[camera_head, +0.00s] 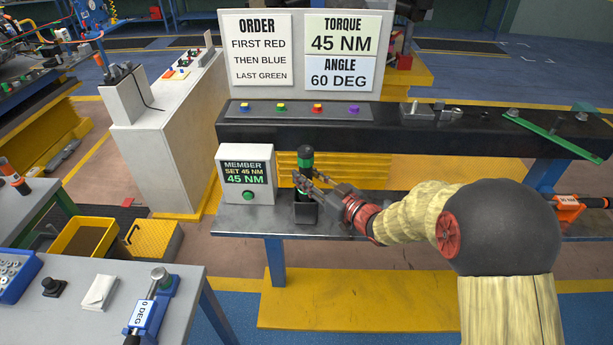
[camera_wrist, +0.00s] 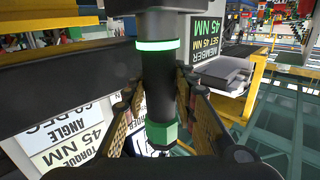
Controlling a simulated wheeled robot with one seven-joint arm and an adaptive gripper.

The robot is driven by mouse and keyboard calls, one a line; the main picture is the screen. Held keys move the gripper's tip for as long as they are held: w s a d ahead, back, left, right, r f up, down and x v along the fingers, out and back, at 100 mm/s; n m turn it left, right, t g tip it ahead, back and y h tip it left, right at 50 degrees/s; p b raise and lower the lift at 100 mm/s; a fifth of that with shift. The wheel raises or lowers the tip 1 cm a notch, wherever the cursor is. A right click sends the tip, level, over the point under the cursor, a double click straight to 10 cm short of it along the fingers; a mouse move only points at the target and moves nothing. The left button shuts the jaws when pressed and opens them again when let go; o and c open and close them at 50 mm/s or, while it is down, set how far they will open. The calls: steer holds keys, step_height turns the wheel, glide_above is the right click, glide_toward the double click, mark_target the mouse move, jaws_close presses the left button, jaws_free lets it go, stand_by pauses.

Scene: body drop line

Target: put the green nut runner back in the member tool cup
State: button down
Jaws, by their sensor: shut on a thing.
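The green nut runner (camera_head: 306,160) is a dark upright tool with green parts. It stands right above the member tool cup (camera_head: 305,212), a small black holder on the grey bench shelf. My gripper (camera_head: 304,182) reaches in from the right and is shut on the runner's body. In the wrist view, which is upside down, the runner (camera_wrist: 158,90) runs between the two fingers, with a bright green ring and a green end. The runner's lower end is hidden by my gripper and the cup, so I cannot tell how deep it sits.
The white MEMBER box (camera_head: 245,174) with a green button stands just left of the cup. A dark beam (camera_head: 290,133) with coloured buttons runs behind, under the ORDER (camera_head: 261,50) and TORQUE signs. Another orange tool (camera_head: 568,208) lies far right. Shelf space left of my arm is small.

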steer(key=shift+f, duration=0.15)
steer(key=c, duration=1.7)
jaws_free()
steer(key=shift+o, duration=1.2)
steer(key=shift+o, duration=0.6)
steer(key=shift+f, duration=0.1)
steer(key=shift+f, duration=0.15)
steer(key=v, duration=0.7)
steer(key=shift+p, duration=0.4)
